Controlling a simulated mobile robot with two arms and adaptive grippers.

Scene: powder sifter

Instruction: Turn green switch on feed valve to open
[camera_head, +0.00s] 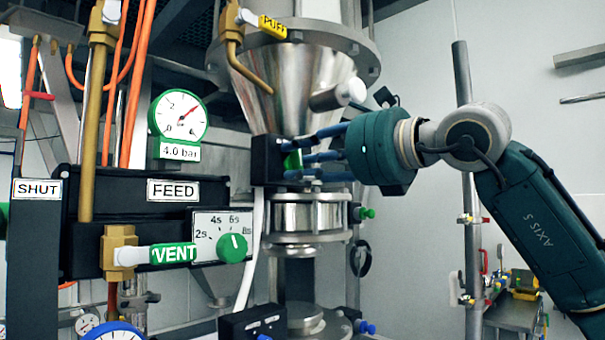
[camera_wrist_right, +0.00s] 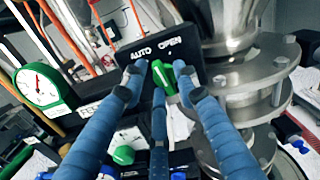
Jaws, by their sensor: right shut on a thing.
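The green switch (camera_head: 292,160) is on the front of a black box (camera_head: 262,160) beside the steel hopper's neck. In the right wrist view the green switch (camera_wrist_right: 181,78) shows between blue fingers, below the words AUTO and OPEN. Its upper end is close under OPEN; its exact setting is partly hidden by the fingers. My right gripper (camera_head: 308,158) comes in from the right, its blue fingers closed around the switch. In the wrist view the right gripper's fingertips (camera_wrist_right: 163,77) lie on both sides of it. My left gripper is out of view.
A VENT lever (camera_head: 173,254), a green timer knob (camera_head: 232,248) and a 4.0 bar gauge (camera_head: 179,115) are left of the switch. The steel cone (camera_head: 290,85) stands above and a flanged steel section (camera_head: 308,215) below.

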